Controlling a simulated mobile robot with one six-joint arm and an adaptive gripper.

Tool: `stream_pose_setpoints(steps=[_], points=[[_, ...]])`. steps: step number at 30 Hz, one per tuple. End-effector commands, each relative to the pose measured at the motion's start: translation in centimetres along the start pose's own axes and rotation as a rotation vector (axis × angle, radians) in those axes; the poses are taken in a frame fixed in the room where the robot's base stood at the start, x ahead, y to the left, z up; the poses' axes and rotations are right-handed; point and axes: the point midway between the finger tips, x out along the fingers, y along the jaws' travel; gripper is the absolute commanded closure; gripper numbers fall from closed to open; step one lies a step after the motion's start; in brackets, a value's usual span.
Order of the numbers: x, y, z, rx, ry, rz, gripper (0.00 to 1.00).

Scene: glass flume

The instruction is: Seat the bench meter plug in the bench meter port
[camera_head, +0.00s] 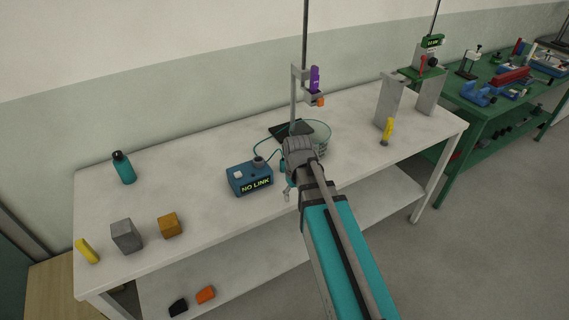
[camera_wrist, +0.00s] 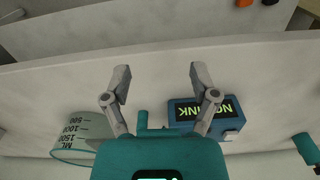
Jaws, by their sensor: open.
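The bench meter (camera_head: 250,178) is a blue box on the white bench, its screen reading NO LINK. It also shows upside down in the wrist view (camera_wrist: 205,112), partly behind a finger. A round grey part, possibly the port (camera_head: 258,161), is on its top rear, with a teal cable (camera_head: 268,152) near it. A teal upright piece (camera_wrist: 142,119), possibly the plug, shows between the fingers' bases in the wrist view; its lower end is hidden. My gripper (camera_wrist: 160,78) is open and empty. In the head view my gripper (camera_head: 288,192) is right of the meter, near the bench's front edge.
A glass beaker (camera_head: 319,130) stands behind my wrist, near a stand with a purple part (camera_head: 314,80). A teal bottle (camera_head: 123,167), grey block (camera_head: 126,236), orange block (camera_head: 170,225) and yellow pieces are elsewhere. Bench left of the meter is largely clear.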

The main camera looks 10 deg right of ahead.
Motion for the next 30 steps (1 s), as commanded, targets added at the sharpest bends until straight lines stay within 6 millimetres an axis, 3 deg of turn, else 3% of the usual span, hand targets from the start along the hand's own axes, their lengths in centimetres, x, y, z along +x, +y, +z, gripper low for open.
stream_pose_setpoints(steps=[1, 6, 12, 15, 21, 30], points=[[-1.3, 0.7, -2.8, -0.055, 0.000, 0.000, 0.24], [-3.6, 2.4, -9.3, -0.277, 0.000, 0.000, 0.24], [-5.8, 4.2, -16.2, -0.526, 0.001, 0.000, 0.24], [-6.6, 4.9, -18.6, -0.621, 0.001, -0.001, 0.24], [-7.2, 5.5, -21.0, -0.727, 0.001, -0.001, 0.24], [-7.2, 5.6, -21.1, -0.743, 0.001, 0.000, 0.24]])
